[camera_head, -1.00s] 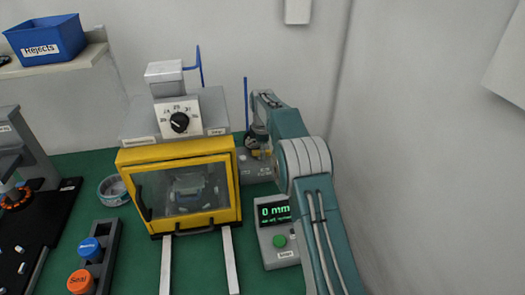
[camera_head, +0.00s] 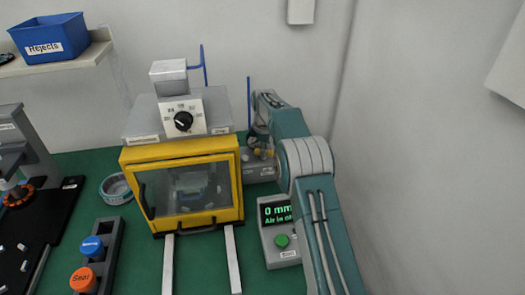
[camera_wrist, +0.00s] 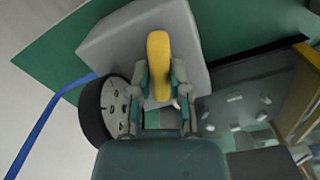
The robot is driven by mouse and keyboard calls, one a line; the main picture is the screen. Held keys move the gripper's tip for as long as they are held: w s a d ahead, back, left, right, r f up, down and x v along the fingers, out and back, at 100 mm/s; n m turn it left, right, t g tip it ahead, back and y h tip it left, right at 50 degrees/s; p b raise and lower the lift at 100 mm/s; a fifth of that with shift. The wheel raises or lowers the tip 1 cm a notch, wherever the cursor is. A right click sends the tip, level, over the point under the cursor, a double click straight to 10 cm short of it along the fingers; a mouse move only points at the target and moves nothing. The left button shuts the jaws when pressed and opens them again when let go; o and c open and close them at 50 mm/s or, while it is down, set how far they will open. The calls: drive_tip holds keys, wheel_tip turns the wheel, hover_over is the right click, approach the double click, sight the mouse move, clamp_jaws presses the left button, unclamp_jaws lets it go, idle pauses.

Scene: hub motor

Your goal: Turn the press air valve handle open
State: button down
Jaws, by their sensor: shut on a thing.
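The press air valve handle is a yellow lever (camera_wrist: 158,62), seen in the wrist view on top of a grey block (camera_wrist: 110,42). My gripper (camera_wrist: 160,82) is shut on the handle, with one finger on each side of it. A round black-rimmed gauge (camera_wrist: 108,110) and a blue hose (camera_wrist: 48,125) are beside the handle in the wrist view.
The yellow-framed press (camera_head: 190,190) stands just left of the valve. A display box (camera_head: 277,212) reading "0 mm" and a line starting "Air" stands in front of the valve, close to my arm. The wall is close behind and right.

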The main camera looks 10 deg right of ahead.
drive_tip(key=m, duration=0.3)
drive_tip(key=shift+s+d+f+m, duration=0.1)
drive_tip(key=shift+d+f+m, duration=0.05)
drive_tip(key=shift+d+m, duration=0.2)
drive_tip(key=m, duration=0.3)
drive_tip(key=shift+m, duration=0.35)
drive_tip(key=m, duration=0.6)
drive_tip(key=shift+s+a, duration=0.1)
drive_tip(key=shift+a, duration=0.1)
drive_tip(key=shift+m, duration=0.3)
drive_tip(key=c, duration=0.6)
unclamp_jaws()
drive_tip(key=shift+a, duration=0.1)
